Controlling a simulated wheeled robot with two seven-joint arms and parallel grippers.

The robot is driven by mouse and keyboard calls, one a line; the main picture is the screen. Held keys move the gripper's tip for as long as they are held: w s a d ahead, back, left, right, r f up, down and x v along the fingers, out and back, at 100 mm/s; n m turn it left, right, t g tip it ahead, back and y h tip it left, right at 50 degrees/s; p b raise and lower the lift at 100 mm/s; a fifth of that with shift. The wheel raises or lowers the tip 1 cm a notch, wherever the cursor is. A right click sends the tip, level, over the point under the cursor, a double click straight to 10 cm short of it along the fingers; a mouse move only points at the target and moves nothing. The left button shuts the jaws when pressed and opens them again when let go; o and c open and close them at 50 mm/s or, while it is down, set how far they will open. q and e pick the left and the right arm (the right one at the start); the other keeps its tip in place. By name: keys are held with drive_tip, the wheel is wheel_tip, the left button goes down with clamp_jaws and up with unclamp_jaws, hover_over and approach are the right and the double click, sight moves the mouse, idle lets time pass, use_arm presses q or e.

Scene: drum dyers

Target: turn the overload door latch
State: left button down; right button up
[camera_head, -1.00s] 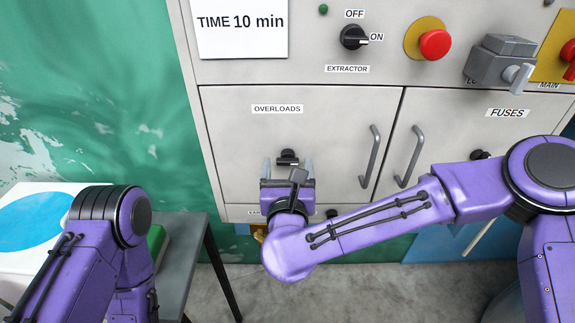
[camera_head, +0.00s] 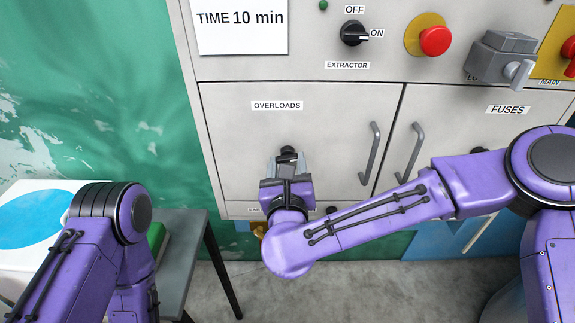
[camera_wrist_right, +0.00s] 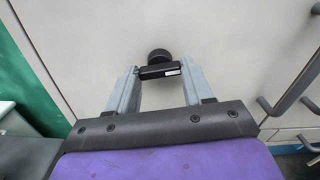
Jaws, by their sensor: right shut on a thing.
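The overload door (camera_head: 325,125) is a pale grey panel labelled OVERLOADS, and it looks shut. Its latch (camera_head: 288,153) is a small black knob with a bar, below the label. In the right wrist view the latch bar (camera_wrist_right: 160,71) lies roughly level between the fingertips, with a white mark near its right end. My right gripper (camera_head: 288,165) is shut on the latch, one grey finger at each end of the bar. In the wrist view the right gripper (camera_wrist_right: 158,78) shows both fingers against it. My left arm shows at the lower left, but its gripper is out of view.
A grey bar handle (camera_head: 370,153) stands to the right on the overload door. The FUSES door handle (camera_head: 409,154) is beside it. Above are the extractor switch (camera_head: 354,33) and a red button (camera_head: 435,41). A table (camera_head: 185,255) stands at the lower left.

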drive_tip(key=n, duration=0.4)
drive_tip(key=shift+n, duration=0.3)
drive_tip(key=n+p, duration=0.1)
drive_tip(key=n, duration=0.2)
drive_tip(key=shift+n, duration=0.4)
drive_tip(key=n, duration=0.3)
drive_tip(key=shift+r+p, duration=0.1)
drive_tip(key=shift+p, duration=0.3)
drive_tip(key=shift+n+p, duration=0.55)
drive_tip(key=shift+n, duration=1.55)
drive_tip(key=o, duration=1)
drive_tip(key=shift+o, duration=0.2)
drive_tip(key=shift+s, duration=0.15)
